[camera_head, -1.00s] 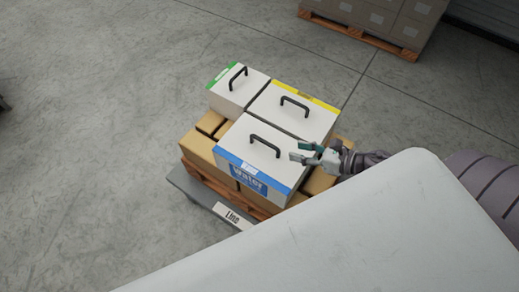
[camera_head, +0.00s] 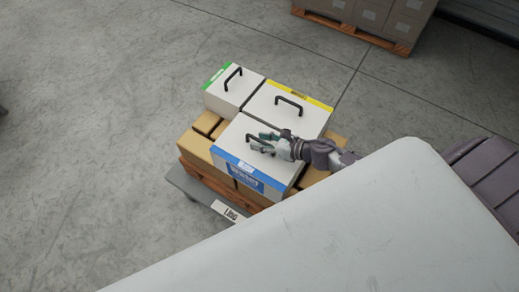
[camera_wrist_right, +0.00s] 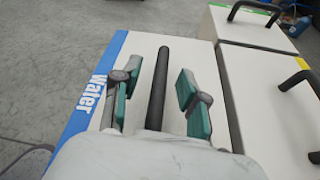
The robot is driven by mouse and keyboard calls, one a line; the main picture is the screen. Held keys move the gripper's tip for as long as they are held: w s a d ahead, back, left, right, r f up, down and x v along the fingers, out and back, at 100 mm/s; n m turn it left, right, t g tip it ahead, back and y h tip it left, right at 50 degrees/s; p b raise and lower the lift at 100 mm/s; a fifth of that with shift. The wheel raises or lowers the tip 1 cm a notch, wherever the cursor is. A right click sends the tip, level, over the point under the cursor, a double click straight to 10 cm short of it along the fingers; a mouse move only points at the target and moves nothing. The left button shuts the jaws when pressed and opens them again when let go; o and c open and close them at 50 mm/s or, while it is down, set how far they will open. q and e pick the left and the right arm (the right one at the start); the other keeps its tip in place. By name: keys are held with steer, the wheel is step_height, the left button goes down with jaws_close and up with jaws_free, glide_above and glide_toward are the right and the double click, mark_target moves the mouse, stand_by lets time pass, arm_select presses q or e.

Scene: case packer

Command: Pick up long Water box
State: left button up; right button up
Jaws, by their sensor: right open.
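The long Water box (camera_head: 226,144) is white with a blue Water band along its front edge and a black handle on top. It sits at the front of the stack on a pallet. My right gripper (camera_head: 262,143) is over the box top at the handle, coming in from the right. In the right wrist view the black handle bar (camera_wrist_right: 158,85) runs between the two green-padded fingers of the open gripper (camera_wrist_right: 156,104), with a gap on each side. The gripper partly covers the handle in the head view. My left gripper is not in view.
A yellow-edged white box (camera_head: 310,116) stands directly behind, and a green-edged white box (camera_head: 224,97) stands at the back left, both with black handles. Brown cartons (camera_head: 196,146) lie beneath. Another loaded pallet (camera_head: 372,38) stands far off. Open grey floor surrounds the stack.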

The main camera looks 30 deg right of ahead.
steer(key=shift+w+a+f, duration=0.1)
steer(key=shift+w+a, duration=0.15)
jaws_close()
steer(key=shift+w, duration=0.1)
stand_by(0.3)
steer(key=shift+d+r, duration=0.1)
steer(key=shift+r, duration=0.15)
